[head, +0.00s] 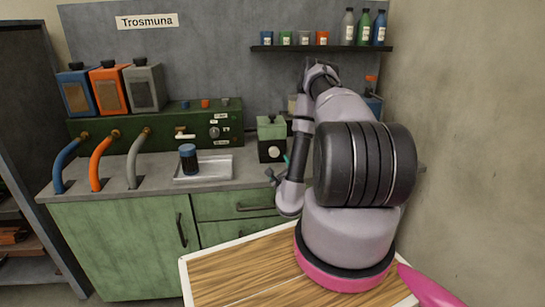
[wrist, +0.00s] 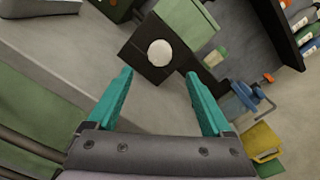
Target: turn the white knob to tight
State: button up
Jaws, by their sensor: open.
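A small box with a green top (head: 271,129) and a dark front stands on the counter, with a round white knob (head: 273,152) on that front. In the wrist view the same white knob (wrist: 159,53) shows clearly, ahead of and between my fingertips. My gripper (wrist: 159,73) has two teal fingers spread apart with nothing between them. It is apart from the knob, on its near side. In the head view my arm partly hides the gripper beside the box. Any marking for tight is too small to read.
A metal tray (head: 220,166) with a dark blue-topped jar (head: 188,160) lies left of the box. Blue, orange and grey hoses (head: 98,160) bend onto the counter further left. A shelf (head: 320,48) with bottles hangs above. Counter (wrist: 60,60) before the box is clear.

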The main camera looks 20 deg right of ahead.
aim_at(275, 153)
jog(key=x, duration=1)
jog(key=shift+w, duration=0.35)
grip_shut()
